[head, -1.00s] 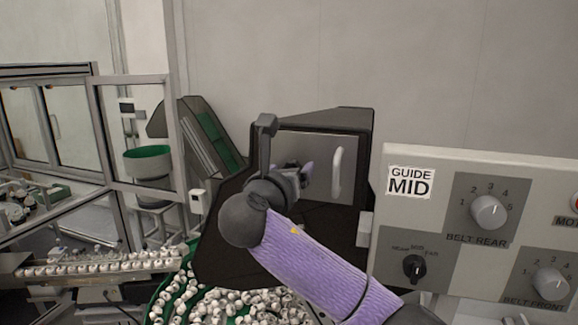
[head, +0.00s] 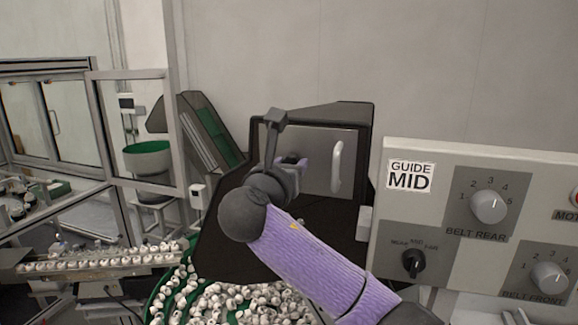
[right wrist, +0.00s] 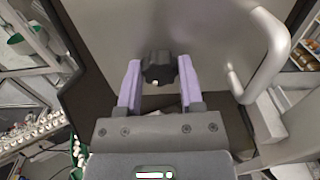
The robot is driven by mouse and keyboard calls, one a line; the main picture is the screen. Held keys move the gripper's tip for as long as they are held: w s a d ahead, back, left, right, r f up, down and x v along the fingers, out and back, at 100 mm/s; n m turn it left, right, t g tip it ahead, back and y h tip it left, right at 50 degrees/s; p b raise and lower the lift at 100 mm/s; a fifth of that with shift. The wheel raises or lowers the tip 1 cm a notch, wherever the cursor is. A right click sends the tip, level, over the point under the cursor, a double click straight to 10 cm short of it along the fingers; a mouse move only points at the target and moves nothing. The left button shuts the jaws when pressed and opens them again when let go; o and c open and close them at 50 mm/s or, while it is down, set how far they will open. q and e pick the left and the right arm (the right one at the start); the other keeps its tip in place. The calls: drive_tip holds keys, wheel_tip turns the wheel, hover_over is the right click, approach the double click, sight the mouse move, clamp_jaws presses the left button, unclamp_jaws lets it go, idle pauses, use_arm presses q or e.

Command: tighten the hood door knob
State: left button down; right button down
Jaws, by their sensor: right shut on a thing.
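The hood door (head: 322,178) is a grey metal panel in a black hood, with a pale vertical bar handle (head: 337,166) on its right side. The black lobed door knob (right wrist: 159,68) shows in the right wrist view, between the two purple fingers. My right gripper (right wrist: 160,70) is shut on the knob, one finger on each side. In the head view my right gripper (head: 292,163) is at the left part of the door, and my wrist hides much of it. My left gripper is not in view.
A control panel (head: 480,162) with dials and a "GUIDE MID" label stands at the right. Many white caps (head: 232,303) lie in a green bowl below the hood. A conveyor with caps (head: 95,262) and a framed glass enclosure (head: 128,130) are at the left.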

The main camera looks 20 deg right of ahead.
drive_tip(key=shift+f+m+b, duration=0.15)
drive_tip(key=shift+m+b, duration=2.05)
drive_tip(key=shift+m, duration=5.15)
drive_tip(key=shift+f+m+b, duration=0.1)
drive_tip(key=shift+m+b, duration=2.05)
drive_tip(key=shift+m, duration=5.2)
drive_tip(key=shift+c, duration=1.1)
unclamp_jaws()
drive_tip(key=shift+r, duration=0.1)
